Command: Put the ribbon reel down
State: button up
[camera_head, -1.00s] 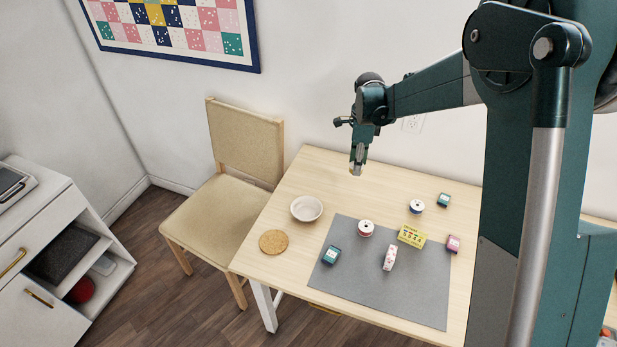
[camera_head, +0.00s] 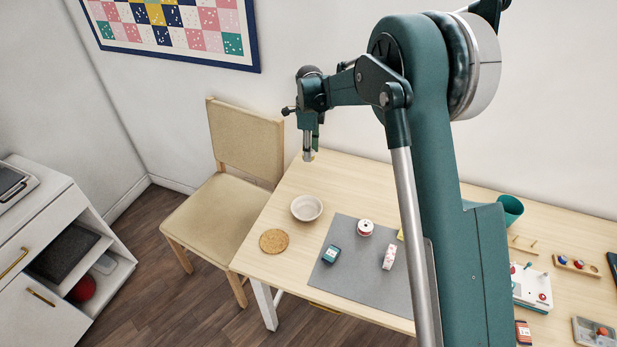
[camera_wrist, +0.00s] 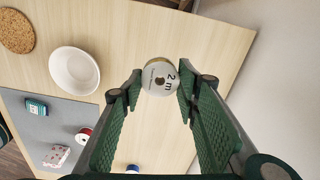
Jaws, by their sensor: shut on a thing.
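My gripper (camera_head: 308,152) is shut on a small round reel, which I take as the ribbon reel (camera_wrist: 161,78). Its pale face reads "2 m", and a yellowish edge shows. In the wrist view the reel sits between the two green fingertips (camera_wrist: 160,88). In the head view the reel is tiny, at the bottom of the fingers. It is up over the back left part of the pale wooden table (camera_head: 335,178), behind the white bowl. It appears clear of the tabletop, though the exact height is hard to tell.
The white bowl (camera_head: 297,214) and a cork coaster (camera_head: 273,241) stand at the table's left. A chair (camera_head: 225,210) adjoins the left edge.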

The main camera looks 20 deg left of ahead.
send_over(309, 176)
jog(key=shift+s+d+f+b, duration=0.1)
jog(key=shift+f+b, duration=0.35)
jog(key=shift+f, duration=2.65)
jog(key=shift+f+b, duration=0.3)
jog(key=shift+f, duration=1.6)
jog(key=shift+f, duration=0.2)
jog(key=o, duration=0.8)
jog(key=shift+r, duration=0.2)
notch_tip(309, 176, up, 12)
jog(key=shift+r+p, duration=0.1)
jog(key=shift+p, duration=0.85)
